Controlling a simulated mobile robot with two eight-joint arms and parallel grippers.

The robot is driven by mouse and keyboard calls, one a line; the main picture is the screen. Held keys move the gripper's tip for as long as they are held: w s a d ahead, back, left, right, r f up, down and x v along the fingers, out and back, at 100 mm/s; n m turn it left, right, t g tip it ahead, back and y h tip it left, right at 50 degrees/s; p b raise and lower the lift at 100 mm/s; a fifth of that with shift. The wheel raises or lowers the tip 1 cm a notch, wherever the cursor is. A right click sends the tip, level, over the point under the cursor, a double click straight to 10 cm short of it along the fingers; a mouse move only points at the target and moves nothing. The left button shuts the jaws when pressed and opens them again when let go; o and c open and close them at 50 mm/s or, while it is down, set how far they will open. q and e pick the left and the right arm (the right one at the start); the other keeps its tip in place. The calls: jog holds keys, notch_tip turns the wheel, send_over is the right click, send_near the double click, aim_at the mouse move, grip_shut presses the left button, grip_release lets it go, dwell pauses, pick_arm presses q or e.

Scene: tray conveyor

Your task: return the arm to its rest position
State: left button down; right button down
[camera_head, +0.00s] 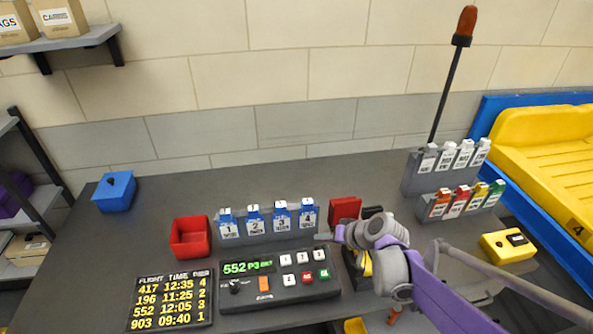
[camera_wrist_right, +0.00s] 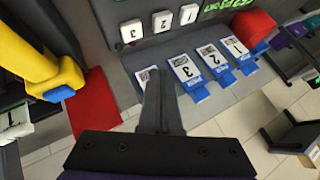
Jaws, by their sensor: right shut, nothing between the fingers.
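My right arm comes in from the right over the desk. Its gripper (camera_head: 324,237) points left, near the numbered tag 4 (camera_head: 307,216) and the upper right corner of the control panel (camera_head: 270,283). In the right wrist view the gripper's fingers (camera_wrist_right: 160,85) are together with nothing between them, and they cover part of the fourth tag. Whether the fingers touch anything cannot be told. My left gripper is not in view.
Several blue-and-white tags stand in a grey rack (camera_head: 265,238) behind the panel. A red bin (camera_head: 189,238), a blue box (camera_head: 115,192) and a flight board (camera_head: 170,300) are left. Coloured tag racks (camera_head: 462,200) and a yellow box (camera_head: 507,246) are right.

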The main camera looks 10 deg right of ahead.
jog(key=shift+s, duration=0.1)
jog(key=s+d+n+g+h, duration=0.1)
jog(key=s+h, duration=0.4)
jog(key=s, duration=1.9)
jog(key=shift+s+d+f+g+h, duration=0.3)
jog(key=shift+s+d, duration=0.1)
jog(key=shift+d, duration=0.3)
